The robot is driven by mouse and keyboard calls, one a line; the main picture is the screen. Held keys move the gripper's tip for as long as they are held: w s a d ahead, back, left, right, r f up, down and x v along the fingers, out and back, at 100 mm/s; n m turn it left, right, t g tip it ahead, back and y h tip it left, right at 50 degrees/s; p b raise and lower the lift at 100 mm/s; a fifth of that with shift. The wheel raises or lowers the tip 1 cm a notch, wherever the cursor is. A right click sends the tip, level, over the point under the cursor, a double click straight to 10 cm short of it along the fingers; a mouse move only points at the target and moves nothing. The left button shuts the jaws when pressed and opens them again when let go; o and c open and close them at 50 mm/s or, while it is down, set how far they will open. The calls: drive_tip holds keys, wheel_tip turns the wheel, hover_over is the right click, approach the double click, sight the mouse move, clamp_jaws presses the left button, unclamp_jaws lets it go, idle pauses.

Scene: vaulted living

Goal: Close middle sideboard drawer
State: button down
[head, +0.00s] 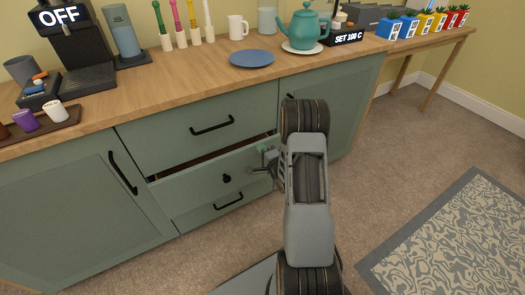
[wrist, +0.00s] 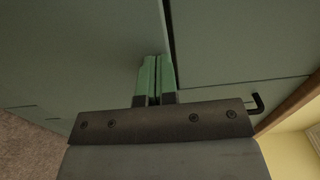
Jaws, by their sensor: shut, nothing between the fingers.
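The middle sideboard drawer (head: 195,188) stands partly open, with a dark gap showing along its top edge. Its black handle (head: 227,179) shows at the left end; my arm and gripper hide the rest. My gripper (head: 263,149) is at the right part of this drawer front, near its top edge, its fingers shut and empty. In the wrist view the green fingertips (wrist: 155,76) are together, close to a green panel (wrist: 80,55); I cannot tell whether they touch it.
The drawer above (head: 165,137) and the drawer below (head: 205,212) look closed. The wooden top (head: 185,86) holds a blue plate (head: 252,58), a teal teapot (head: 302,27), mugs and a coffee machine. Carpet is clear in front, with a patterned rug (head: 450,240) at right.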

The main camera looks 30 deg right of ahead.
sight(256, 143)
drive_tip(key=w+b, duration=0.1)
drive_tip(key=w, duration=0.3)
drive_tip(key=shift+w, duration=0.35)
drive_tip(key=shift+w+r, duration=0.1)
drive_tip(key=shift+r, duration=0.1)
